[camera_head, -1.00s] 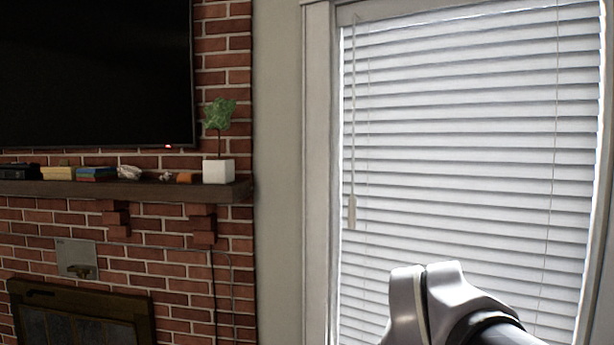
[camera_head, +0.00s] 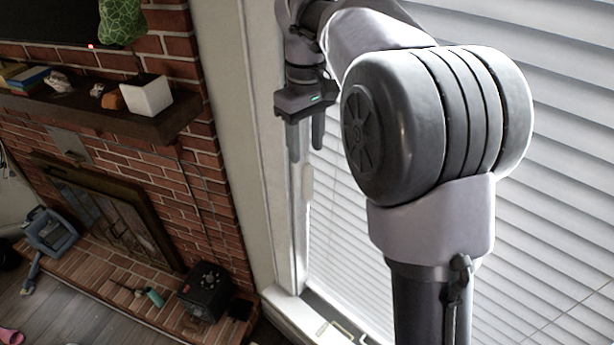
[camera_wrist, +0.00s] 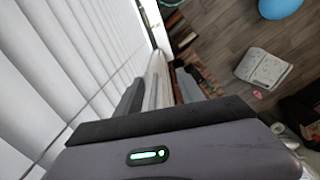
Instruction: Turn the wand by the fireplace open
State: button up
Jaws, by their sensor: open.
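The wand (camera_head: 307,184) shows in the head view as a pale handle hanging at the left edge of the white window blinds (camera_head: 560,215). My gripper (camera_head: 306,146) is open, its two dark fingers pointing down just above the visible wand handle. The wand's upper part is hidden behind the gripper and my arm. In the wrist view, the fingers (camera_wrist: 160,92) are apart with a pale upright strip between them; I cannot tell whether this is the wand or window trim. The blinds' slats (camera_wrist: 45,75) fill the left of that view.
The brick fireplace (camera_head: 105,215) stands at left, with a mantel (camera_head: 95,118) holding a white planter (camera_head: 147,96) and small items. A black box (camera_head: 207,289) sits on the hearth. A window sill (camera_head: 318,318) lies below. In the wrist view, a white object (camera_wrist: 263,68) lies on the floor.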

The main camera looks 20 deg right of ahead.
aim_at(308, 189)
jog(key=f, duration=0.6)
jog(key=w+d+f, duration=0.1)
jog(key=f, duration=0.2)
jog(key=shift+f, duration=0.3)
jog(key=f, duration=0.3)
jog(key=shift+s+a+f, duration=0.3)
jog(key=shift+s, duration=0.05)
jog(key=shift+w+d+f, duration=0.25)
jog(key=shift+f, duration=0.15)
jog(key=shift+s+a+r, duration=0.1)
jog(key=shift+s, duration=0.05)
jog(key=c, duration=0.3)
grip_shut()
